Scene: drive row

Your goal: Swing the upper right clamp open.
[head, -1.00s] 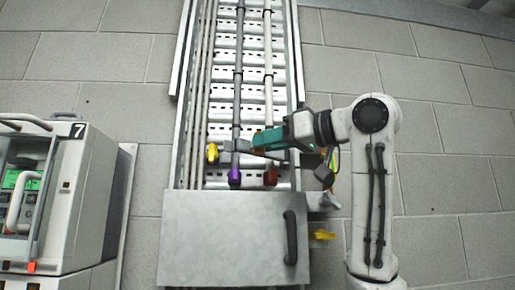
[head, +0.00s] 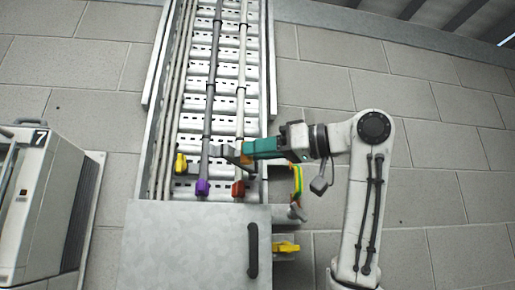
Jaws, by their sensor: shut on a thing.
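My gripper (head: 228,152) reaches in from the right over the cable ladder. Its dark fingers are shut on a small grey piece in front of the pale right cable (head: 241,100). The piece is mostly hidden by the fingers; it appears to be the upper right clamp, but its shape and how far it is swung cannot be made out. The dark middle cable (head: 210,90) runs just left of the fingertips. Below the gripper, the cables end in a purple end piece (head: 202,187) and a red end piece (head: 238,190). A yellow piece (head: 181,164) is at the left.
A grey metal box (head: 190,240) with a dark handle (head: 253,250) covers the ladder's lower end. A yellow handle (head: 286,247) sticks out to its right. A pale cabinet marked 7 (head: 40,210) stands at the left. The block wall at right is otherwise open.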

